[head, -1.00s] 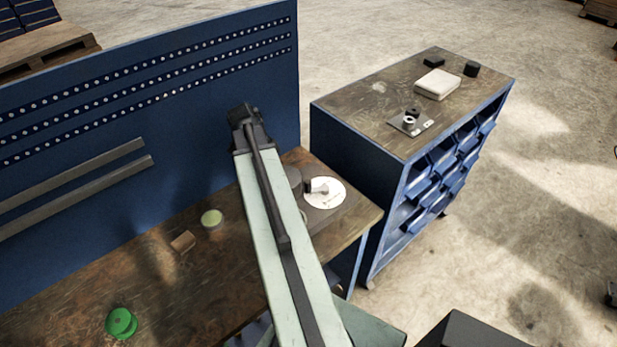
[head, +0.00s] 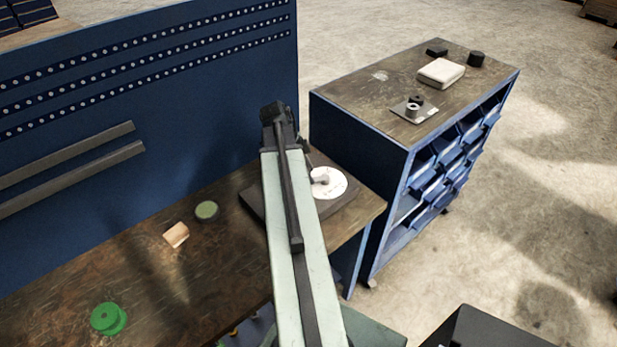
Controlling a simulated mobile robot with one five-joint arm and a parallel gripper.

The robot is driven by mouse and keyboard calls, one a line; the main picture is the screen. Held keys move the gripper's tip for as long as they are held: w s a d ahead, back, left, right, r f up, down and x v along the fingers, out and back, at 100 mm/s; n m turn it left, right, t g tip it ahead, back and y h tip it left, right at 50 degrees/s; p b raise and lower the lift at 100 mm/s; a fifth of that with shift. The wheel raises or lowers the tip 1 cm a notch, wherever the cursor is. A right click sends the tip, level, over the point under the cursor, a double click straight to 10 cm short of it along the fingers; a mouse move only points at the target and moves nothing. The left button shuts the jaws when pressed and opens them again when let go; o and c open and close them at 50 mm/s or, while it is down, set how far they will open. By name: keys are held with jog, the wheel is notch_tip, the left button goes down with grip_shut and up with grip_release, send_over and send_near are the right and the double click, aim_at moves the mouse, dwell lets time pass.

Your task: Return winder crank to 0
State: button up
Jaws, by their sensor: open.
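The winder is a dark base plate (head: 257,205) at the right end of the workbench, with a white dial (head: 334,189) on top. A pale crank (head: 320,176) lies across the dial. My raised arm crosses in front and hides the left part of the winder. I cannot read the dial's marks or zero. My gripper is hidden behind my arm. A small dark part shows just right of the arm, above the crank; I cannot tell whether it belongs to my gripper or to the winder. I cannot see any contact with the crank.
On the workbench (head: 130,262) are a green spool (head: 108,318), a wooden block (head: 176,235) and a round greenish disc (head: 206,211). A blue pegboard (head: 220,110) stands behind. A blue bin cabinet (head: 350,150) stands right, with small items on top. Open floor lies farther right.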

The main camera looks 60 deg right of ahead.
jog(key=shift+r, duration=0.1)
grip_shut()
dwell(1.2)
jog(key=shift+d, duration=0.2)
jog(key=shift+a, duration=0.15)
